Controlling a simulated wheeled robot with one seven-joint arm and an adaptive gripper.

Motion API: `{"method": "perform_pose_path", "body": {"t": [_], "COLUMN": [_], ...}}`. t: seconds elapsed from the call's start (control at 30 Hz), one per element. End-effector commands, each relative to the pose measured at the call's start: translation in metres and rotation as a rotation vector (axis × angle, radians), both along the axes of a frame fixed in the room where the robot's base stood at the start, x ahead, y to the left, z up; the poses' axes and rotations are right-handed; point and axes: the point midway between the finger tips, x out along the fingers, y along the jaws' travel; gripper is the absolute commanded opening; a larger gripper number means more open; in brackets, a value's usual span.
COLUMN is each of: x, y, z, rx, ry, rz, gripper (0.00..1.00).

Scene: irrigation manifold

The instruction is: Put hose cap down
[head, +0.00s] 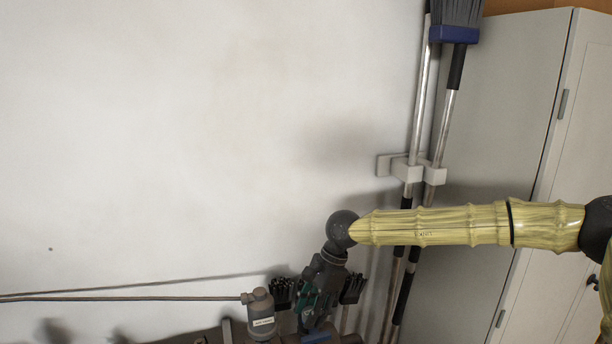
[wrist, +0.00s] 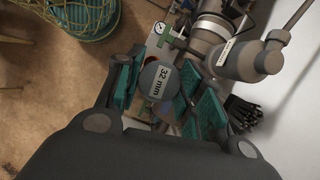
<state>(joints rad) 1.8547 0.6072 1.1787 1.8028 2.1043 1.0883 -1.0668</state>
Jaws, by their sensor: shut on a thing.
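The hose cap (wrist: 160,82) is a round dark grey piece with a white label reading "32 mm". It sits between the teal-padded fingers of my gripper (wrist: 162,88) in the wrist view, and the gripper is shut on it. In the head view my gripper (head: 314,298) is low in the picture, pointing down, close to a grey canister. The cap cannot be made out there. The cap's underside and what lies directly below it are hidden.
A grey pipe fitting (wrist: 245,60) and a pressure gauge (wrist: 158,29) are just beyond the gripper. The grey canister (head: 262,313) is to its left. Black bundles (wrist: 243,112) are near the wall. Brooms (head: 455,60) hang behind my arm.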

Motion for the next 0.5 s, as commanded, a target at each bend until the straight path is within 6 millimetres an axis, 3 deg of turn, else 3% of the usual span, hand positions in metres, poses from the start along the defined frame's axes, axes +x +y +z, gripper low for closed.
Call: {"method": "perform_pose_path", "body": {"t": [0.03,0.3,0.5], "x": [-0.001,-0.011,-0.024], "y": [-0.006,-0.029,-0.058], "z": [-0.013,-0.060,-0.125], "rx": [-0.001,-0.002,-0.004], "ry": [0.003,0.004,0.007], "rz": [0.016,0.156,0.352], "gripper": [0.05,0.05,0.05]}}
